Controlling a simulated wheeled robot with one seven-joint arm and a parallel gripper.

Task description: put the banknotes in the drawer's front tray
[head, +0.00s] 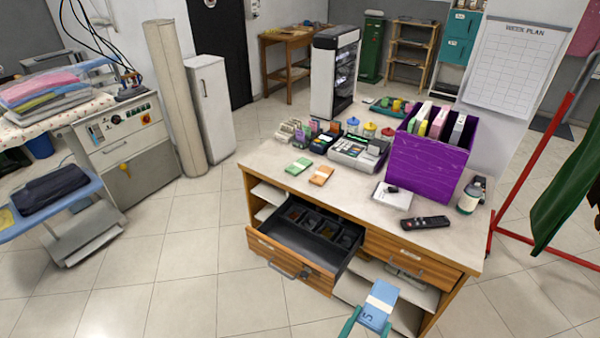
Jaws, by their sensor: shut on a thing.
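My gripper (367,323), with teal fingers, is at the bottom of the head view, shut on a blue banknote bundle (372,316) with a pale band. It holds the bundle in front of the counter, to the right of and nearer than the open drawer (283,262). The drawer has a wooden front, a dark inside, a bare front tray (287,239) and several small compartments behind it. A green banknote bundle (299,166) and an orange banknote bundle (321,176) lie on the counter above the drawer.
The pale counter (345,205) also carries a cash register (358,153), a purple box (430,165) with folders, a black remote (426,222) and a bottle (470,196). A second, shut drawer (410,262) is to the right. Clear floor lies to the left.

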